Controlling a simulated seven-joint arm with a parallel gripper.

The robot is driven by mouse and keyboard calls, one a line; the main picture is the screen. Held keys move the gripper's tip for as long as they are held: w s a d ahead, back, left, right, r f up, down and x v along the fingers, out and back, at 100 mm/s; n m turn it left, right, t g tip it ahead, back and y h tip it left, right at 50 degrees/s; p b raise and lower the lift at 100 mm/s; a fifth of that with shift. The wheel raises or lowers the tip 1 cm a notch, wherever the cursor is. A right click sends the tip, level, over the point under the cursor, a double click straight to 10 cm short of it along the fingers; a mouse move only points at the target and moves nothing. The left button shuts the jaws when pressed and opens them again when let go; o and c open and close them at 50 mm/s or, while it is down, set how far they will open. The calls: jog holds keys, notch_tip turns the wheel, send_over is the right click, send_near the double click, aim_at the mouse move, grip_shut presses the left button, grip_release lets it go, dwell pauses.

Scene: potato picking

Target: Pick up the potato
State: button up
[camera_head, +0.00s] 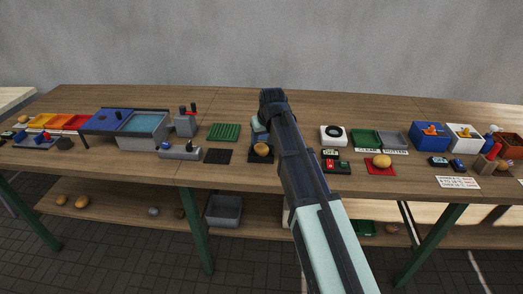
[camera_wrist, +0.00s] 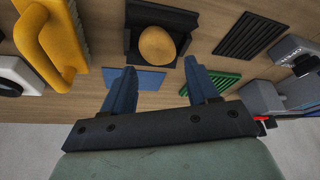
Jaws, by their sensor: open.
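A tan, rounded potato (camera_wrist: 157,46) lies on a black tray-like holder (camera_wrist: 185,18) at the top middle of the wrist view. In the head view that potato (camera_head: 262,150) shows just left of my arm, on a dark base. My gripper (camera_wrist: 160,66) has two blue fingers spread wide apart and empty. The potato lies beyond the fingertips, roughly in line with the gap, not touching them. In the head view the fingers are hidden by my arm. Another potato (camera_head: 382,160) rests on a red mat to the right.
A yellow handled tool (camera_wrist: 55,40) stands close on the left in the wrist view. A black ribbed mat (camera_wrist: 250,35), green rack (camera_wrist: 215,82) and blue mat (camera_wrist: 135,78) lie nearby. Trays and bins (camera_head: 430,135) crowd the right of the table. Potatoes (camera_head: 80,202) lie on the lower shelf.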

aim_at(261, 146)
jog(key=shift+x, duration=3.05)
jog(key=shift+r, duration=0.1)
jog(key=c, duration=0.7)
jog(key=shift+r, duration=0.1)
